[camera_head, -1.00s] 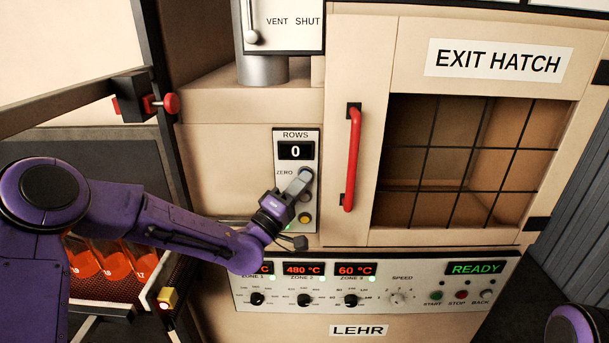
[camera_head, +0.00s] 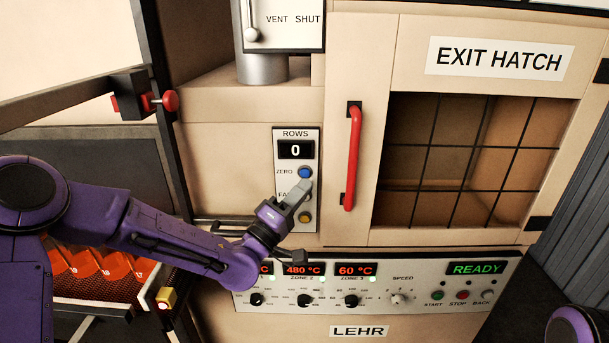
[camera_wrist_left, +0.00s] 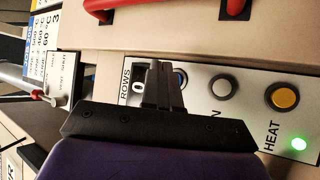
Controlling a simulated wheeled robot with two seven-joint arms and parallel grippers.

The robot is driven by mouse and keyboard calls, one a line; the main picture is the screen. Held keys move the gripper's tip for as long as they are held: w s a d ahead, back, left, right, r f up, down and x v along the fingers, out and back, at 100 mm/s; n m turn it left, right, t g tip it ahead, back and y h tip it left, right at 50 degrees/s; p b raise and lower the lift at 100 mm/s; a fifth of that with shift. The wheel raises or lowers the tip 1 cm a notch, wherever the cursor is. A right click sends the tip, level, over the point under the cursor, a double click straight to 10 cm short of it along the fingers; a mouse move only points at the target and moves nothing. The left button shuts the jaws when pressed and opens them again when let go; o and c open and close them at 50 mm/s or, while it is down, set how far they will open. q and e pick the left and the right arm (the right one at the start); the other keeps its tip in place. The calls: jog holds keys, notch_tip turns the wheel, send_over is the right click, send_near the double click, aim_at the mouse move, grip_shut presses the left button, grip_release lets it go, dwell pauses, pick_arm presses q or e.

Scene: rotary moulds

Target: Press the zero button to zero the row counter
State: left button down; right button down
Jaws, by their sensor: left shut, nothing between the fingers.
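The row counter panel (camera_head: 281,219) is a narrow white plate marked ROWS, and its display (camera_head: 296,150) reads 0. The blue zero button (camera_head: 305,173) sits below the display, beside the word ZERO, and shows uncovered in the head view. My left gripper (camera_head: 301,187) is shut and empty, its tips just below the zero button, apart from it in the picture. In the left wrist view the fingers (camera_wrist_left: 162,86) partly cover the blue button (camera_wrist_left: 181,78). My right gripper is not in view.
Below the zero button are a grey fan button (camera_wrist_left: 222,87) and a yellow heat button (camera_head: 305,217). A red hatch handle (camera_head: 352,158) stands right of the panel. The lehr control panel (camera_head: 420,286) juts out below, with READY lit.

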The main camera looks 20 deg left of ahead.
pick_arm(q)
jog(key=s, duration=0.2)
jog(key=shift+s+d, duration=0.4)
dwell(0.3)
jog(key=s+a+f+g+y, duration=0.2)
jog(key=s+f+g+y, duration=0.15)
jog(key=f, duration=0.65)
jog(key=s+a+f+g+y, duration=0.2)
jog(key=s+f+g+y, duration=0.15)
jog(key=f, duration=0.75)
jog(key=s+a+f+g+y, duration=0.2)
jog(key=s+f+g, duration=0.15)
jog(key=f, duration=0.65)
jog(key=s+a+f+m+g+y, duration=0.1)
jog(key=s+f, duration=0.3)
jog(key=s, duration=0.4)
jog(key=s+a+f+m+g+y, duration=0.1)
jog(key=s+a+f+g, duration=0.3)
jog(key=s, duration=0.4)
jog(key=s+a+f+g+y, duration=0.1)
jog(key=s+a+f+g, duration=0.1)
jog(key=s+f, duration=0.4)
jog(key=shift+s+a+m+y+b, duration=0.15)
jog(key=shift+s+m+y+b, duration=0.25)
jog(key=shift+s, duration=0.7)
